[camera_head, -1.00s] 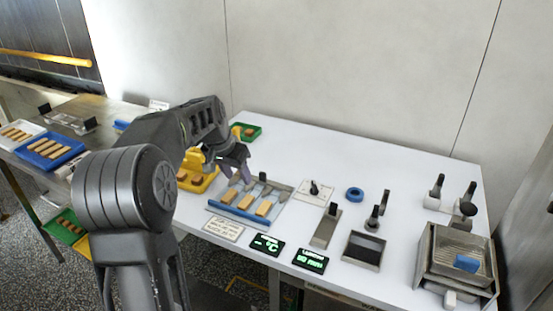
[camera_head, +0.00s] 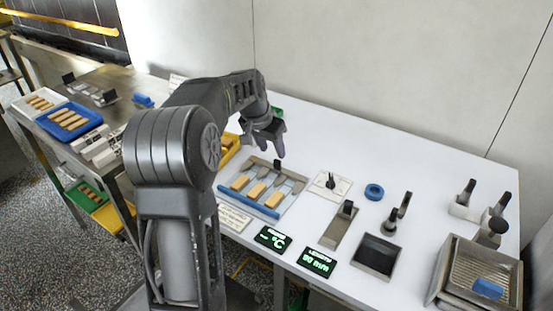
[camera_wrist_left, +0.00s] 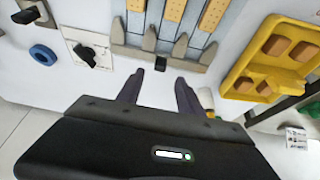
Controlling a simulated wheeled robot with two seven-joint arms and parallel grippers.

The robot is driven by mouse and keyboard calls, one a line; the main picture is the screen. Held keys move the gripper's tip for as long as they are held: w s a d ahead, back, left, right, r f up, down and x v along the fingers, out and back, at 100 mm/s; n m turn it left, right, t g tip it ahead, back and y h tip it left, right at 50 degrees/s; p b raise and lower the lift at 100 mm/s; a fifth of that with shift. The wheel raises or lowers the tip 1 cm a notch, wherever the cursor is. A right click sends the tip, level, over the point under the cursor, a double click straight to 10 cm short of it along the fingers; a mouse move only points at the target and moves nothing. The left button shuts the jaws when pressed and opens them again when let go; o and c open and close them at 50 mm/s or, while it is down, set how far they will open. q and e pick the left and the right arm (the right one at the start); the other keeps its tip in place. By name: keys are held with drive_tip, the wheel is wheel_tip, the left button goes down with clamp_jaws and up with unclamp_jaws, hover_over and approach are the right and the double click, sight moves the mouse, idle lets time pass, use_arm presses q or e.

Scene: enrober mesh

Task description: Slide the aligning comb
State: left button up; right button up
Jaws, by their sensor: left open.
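The aligning comb (camera_head: 287,177) is grey with pointed teeth and a small black knob (camera_head: 277,163). It lies along the back of a grey plate, its teeth beside tan bars (camera_head: 257,190). A blue rail (camera_head: 248,207) runs along the plate's front. In the left wrist view the comb (camera_wrist_left: 180,49) and its knob (camera_wrist_left: 161,63) lie just beyond my fingertips. My left gripper (camera_head: 266,143) is open and empty, close to the knob at the back side of the comb. The knob shows between the fingers' lines, and I see no contact. My right gripper is not in view.
A yellow tray (camera_wrist_left: 243,72) with brown pieces stands beside the plate. On the other side are a dial (camera_head: 330,182), a blue ring (camera_head: 374,191) and a black-handled metal piece (camera_head: 340,226). Two green displays (camera_head: 271,238) stand at the front. The white table behind is mostly clear.

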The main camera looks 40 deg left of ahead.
sight(277, 161)
use_arm(q)
drive_tip(key=x, duration=0.6)
drive_tip(key=shift+f+p, duration=0.3)
drive_tip(key=shift+p, duration=0.05)
clamp_jaws()
idle(1.1)
